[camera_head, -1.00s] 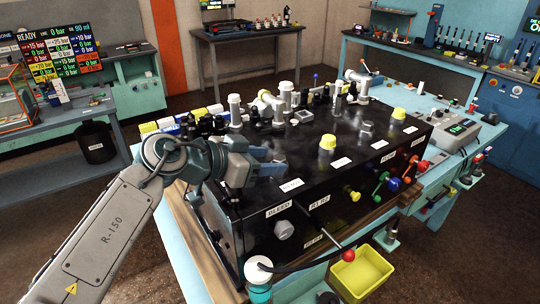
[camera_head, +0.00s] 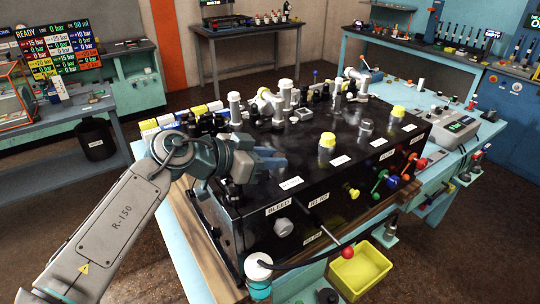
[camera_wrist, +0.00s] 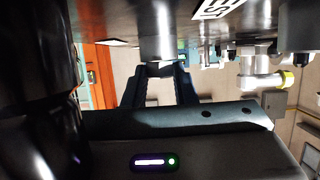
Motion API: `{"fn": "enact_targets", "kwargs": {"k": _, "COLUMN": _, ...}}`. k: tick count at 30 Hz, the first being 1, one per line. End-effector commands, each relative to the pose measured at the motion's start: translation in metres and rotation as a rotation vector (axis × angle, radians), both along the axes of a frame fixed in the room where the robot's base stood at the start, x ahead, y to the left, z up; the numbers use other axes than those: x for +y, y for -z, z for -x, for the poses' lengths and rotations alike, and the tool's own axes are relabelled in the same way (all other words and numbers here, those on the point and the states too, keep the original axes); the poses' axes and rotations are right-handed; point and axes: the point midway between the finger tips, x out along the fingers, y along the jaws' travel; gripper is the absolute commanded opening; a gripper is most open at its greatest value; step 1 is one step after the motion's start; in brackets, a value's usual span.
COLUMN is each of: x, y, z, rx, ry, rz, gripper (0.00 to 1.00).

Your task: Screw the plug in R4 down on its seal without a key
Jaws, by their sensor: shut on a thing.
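The black manifold block (camera_head: 330,190) stands on the bench, with ports and white labels along its top. My gripper (camera_head: 270,160) is at the near left part of the block's top, just behind a white label (camera_head: 291,183) too small to read. In the wrist view my gripper (camera_wrist: 160,72) has its fingers on either side of a smooth grey metal cylinder, the plug (camera_wrist: 157,32), which meets the block's dark face. The fingers hide its grasped end. In the head view the plug is hidden by my gripper. I cannot read R4 or see the seal.
Yellow-capped fittings (camera_head: 327,140) stand right of my gripper. Tall grey fittings (camera_head: 235,106) crowd the block's back left. A lever with a red ball (camera_head: 348,252) sticks out in front, above a yellow bin (camera_head: 360,272). A hose ends at a white-topped bottle (camera_head: 259,265).

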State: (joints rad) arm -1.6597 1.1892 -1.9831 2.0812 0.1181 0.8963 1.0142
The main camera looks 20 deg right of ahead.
Motion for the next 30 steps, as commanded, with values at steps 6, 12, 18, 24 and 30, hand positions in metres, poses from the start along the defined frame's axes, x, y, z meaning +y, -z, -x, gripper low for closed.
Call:
{"fn": "enact_targets", "kwargs": {"k": 6, "x": -0.0001, "y": -0.0018, "z": -0.0027, "rx": 0.002, "ry": 0.114, "rz": 0.003, "gripper": 0.00}}
{"fn": "enact_targets", "kwargs": {"k": 12, "x": 0.0006, "y": 0.0003, "z": -0.0036, "rx": 0.000, "ry": 0.175, "rz": 0.000, "gripper": 0.00}}
{"fn": "enact_targets", "kwargs": {"k": 18, "x": 0.0009, "y": 0.0016, "z": -0.0035, "rx": 0.000, "ry": 0.180, "rz": -0.001, "gripper": 0.00}}
{"fn": "enact_targets", "kwargs": {"k": 24, "x": 0.0006, "y": 0.0005, "z": -0.0045, "rx": 0.001, "ry": 0.203, "rz": -0.001, "gripper": 0.00}}
{"fn": "enact_targets", "kwargs": {"k": 30, "x": 0.0006, "y": 0.0004, "z": -0.0064, "rx": 0.002, "ry": 0.292, "rz": -0.001, "gripper": 0.00}}
